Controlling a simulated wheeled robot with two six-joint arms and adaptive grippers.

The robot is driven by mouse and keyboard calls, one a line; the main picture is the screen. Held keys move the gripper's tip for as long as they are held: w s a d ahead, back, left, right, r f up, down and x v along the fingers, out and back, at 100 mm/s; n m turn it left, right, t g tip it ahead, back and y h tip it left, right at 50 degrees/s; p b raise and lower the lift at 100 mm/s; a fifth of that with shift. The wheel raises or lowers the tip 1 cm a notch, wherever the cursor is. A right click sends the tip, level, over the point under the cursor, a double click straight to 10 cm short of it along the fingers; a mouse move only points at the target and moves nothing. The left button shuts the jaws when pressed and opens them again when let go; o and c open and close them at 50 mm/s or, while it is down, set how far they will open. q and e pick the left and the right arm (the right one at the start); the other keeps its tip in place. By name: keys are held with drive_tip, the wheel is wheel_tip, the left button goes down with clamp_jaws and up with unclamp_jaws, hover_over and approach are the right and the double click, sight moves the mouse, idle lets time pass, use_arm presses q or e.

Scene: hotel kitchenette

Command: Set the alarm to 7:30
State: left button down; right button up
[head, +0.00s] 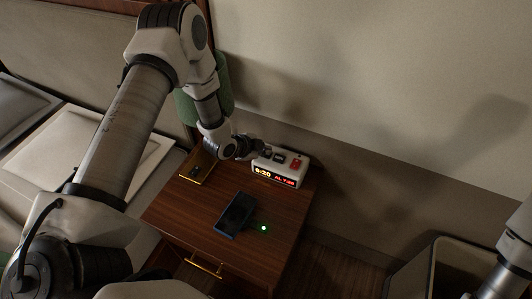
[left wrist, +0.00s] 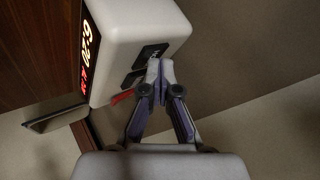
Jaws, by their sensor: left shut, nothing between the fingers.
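A white alarm clock (head: 284,172) stands at the back of the wooden nightstand, and it also shows in the left wrist view (left wrist: 135,25). Its display shows 6:20 in yellow and a red alarm line starting "AL", whose digits are too small to read surely. On top are dark buttons (left wrist: 152,53) and a red one (head: 296,163). My left gripper (head: 264,151) is shut and empty, its fingertips (left wrist: 160,66) at the dark buttons. I cannot tell whether they touch or press one. My right gripper is out of view; only part of that arm shows at right.
The nightstand (head: 175,218) also holds a dark phone (head: 235,213), a small green light (head: 263,228) and a gold-edged dark object (head: 197,166) near the left gripper. A wall stands close behind the clock. A bed (head: 85,140) is left, a bin (head: 425,272) right.

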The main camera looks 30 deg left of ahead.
use_arm(q)
drive_tip(key=shift+r+p, duration=0.65)
drive_tip(key=shift+r, duration=0.1)
wheel_tip(320, 180, up, 5)
drive_tip(key=p, duration=0.4)
drive_tip(key=shift+r, duration=0.1)
idle(1.6)
